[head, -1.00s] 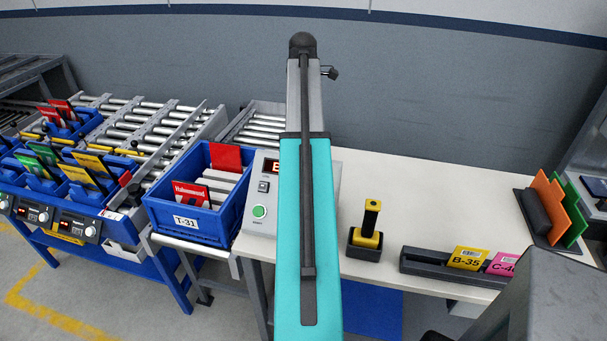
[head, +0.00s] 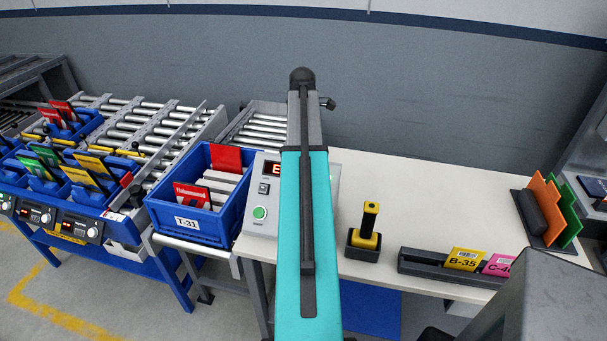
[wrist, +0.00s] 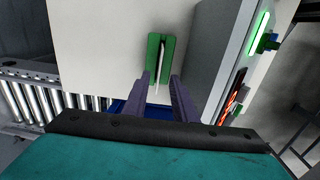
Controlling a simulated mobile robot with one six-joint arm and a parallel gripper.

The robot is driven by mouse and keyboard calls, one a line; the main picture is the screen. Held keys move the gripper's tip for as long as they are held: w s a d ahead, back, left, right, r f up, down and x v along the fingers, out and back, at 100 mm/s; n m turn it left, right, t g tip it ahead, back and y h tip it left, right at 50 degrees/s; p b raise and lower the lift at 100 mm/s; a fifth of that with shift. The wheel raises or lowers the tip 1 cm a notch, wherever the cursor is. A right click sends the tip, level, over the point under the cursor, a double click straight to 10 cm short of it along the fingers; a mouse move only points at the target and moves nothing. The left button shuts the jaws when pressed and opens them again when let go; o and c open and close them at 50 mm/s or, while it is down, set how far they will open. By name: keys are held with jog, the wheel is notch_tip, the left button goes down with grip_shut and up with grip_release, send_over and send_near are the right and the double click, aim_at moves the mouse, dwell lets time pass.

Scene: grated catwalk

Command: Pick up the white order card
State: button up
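In the wrist view, a thin white card (wrist: 161,62), seen nearly edge-on, stands in a green holder (wrist: 153,48) on the pale table top. My gripper (wrist: 162,78) is open, its two dark fingers apart and pointing at the holder. The card lies between the lines of the fingers. The fingertips are at the near edge of the holder; whether they touch it I cannot tell. In the head view, my arm covers the middle of the table, and I see neither the white card nor my gripper.
A control box (head: 262,205) with a green button and red display stands left on the table (head: 420,190). A blue T-31 bin (head: 185,225) is beyond it. A yellow-handled tool (head: 369,225), a rack (head: 430,265) with B-35 card (head: 465,258), and orange and green panels (head: 555,205) stand right.

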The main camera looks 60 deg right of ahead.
jog(key=shift+f, duration=0.1)
dwell(0.3)
jog(key=shift+s+d+f+p, duration=0.1)
jog(key=shift+s+f+p, duration=0.05)
jog(key=shift+f+p, duration=1.15)
jog(key=shift+f, duration=1.2)
grip_shut()
